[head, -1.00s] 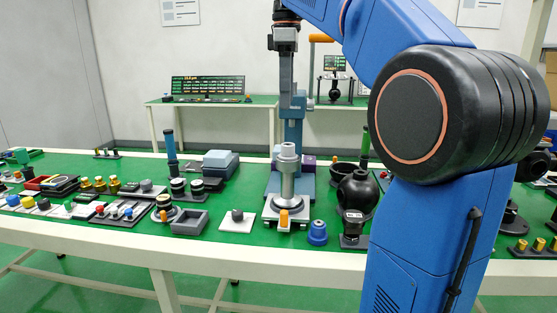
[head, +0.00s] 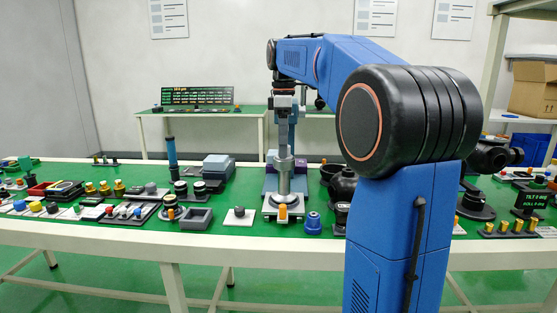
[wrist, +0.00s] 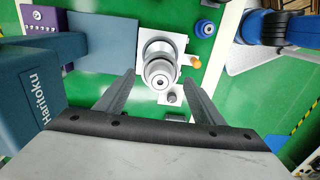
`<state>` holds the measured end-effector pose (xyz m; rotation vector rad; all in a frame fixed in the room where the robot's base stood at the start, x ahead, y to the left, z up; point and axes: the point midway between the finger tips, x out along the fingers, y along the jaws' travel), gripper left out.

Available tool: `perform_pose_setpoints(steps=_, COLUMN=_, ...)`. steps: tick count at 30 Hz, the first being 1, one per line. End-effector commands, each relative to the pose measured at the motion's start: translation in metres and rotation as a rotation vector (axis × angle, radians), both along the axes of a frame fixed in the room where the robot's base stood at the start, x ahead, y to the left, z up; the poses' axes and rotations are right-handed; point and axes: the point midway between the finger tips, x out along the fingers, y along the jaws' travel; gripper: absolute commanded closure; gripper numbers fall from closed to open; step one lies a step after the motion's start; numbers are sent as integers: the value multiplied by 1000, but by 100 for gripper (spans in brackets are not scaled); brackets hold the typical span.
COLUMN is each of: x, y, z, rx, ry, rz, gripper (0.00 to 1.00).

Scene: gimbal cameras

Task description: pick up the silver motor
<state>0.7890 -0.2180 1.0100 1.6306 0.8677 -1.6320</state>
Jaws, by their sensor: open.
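A stepped silver cylinder (head: 285,165), which looks like the silver motor, stands upright on a pale base plate (head: 268,208) before the blue-grey press. In the wrist view the cylinder (wrist: 160,68) is seen from above, with a dark hole in its top. My gripper (wrist: 160,82) points down, its two grey fingers spread and empty. The fingertips appear on either side of the cylinder's near part in the picture, but their height above it is unclear. In the head view my gripper (head: 284,103) is above the cylinder.
A small grey knob-like part (head: 239,212) on a white plate and a blue part (head: 313,222) flank the base. Several other parts crowd the green table.

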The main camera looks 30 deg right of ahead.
Motion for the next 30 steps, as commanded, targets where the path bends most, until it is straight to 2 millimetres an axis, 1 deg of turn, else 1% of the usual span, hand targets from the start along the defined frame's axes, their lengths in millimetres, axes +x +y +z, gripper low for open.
perform_pose_setpoints(steps=1, x=2, y=-4, z=-6, rx=1, ry=1, rz=-1, gripper=38)
perform_pose_setpoints(steps=4, x=4, y=-8, z=-12, rx=0, ry=1, rz=0, gripper=38)
perform_pose_setpoints(steps=11, x=4, y=-9, z=-13, rx=0, ry=0, rz=1, gripper=38)
perform_pose_setpoints(steps=12, x=4, y=-9, z=-13, rx=0, ry=0, rz=1, gripper=43)
perform_pose_setpoints(steps=14, x=4, y=-9, z=-13, rx=0, ry=0, rz=1, gripper=57)
perform_pose_setpoints(steps=15, x=4, y=-9, z=-13, rx=0, ry=0, rz=1, gripper=66)
perform_pose_setpoints(steps=17, x=4, y=-9, z=-13, rx=0, ry=0, rz=1, gripper=81)
perform_pose_setpoints(steps=18, x=4, y=-9, z=-13, rx=0, ry=0, rz=1, gripper=86)
perform_pose_setpoints(steps=19, x=4, y=-9, z=-12, rx=-1, ry=-1, rz=1, gripper=86)
perform_pose_setpoints(steps=20, x=4, y=-9, z=-12, rx=-1, ry=-1, rz=1, gripper=91)
perform_pose_setpoints(steps=26, x=4, y=-8, z=-11, rx=-1, ry=-1, rz=0, gripper=91)
perform_pose_setpoints(steps=30, x=5, y=-9, z=1, rx=-1, ry=-4, rz=1, gripper=91)
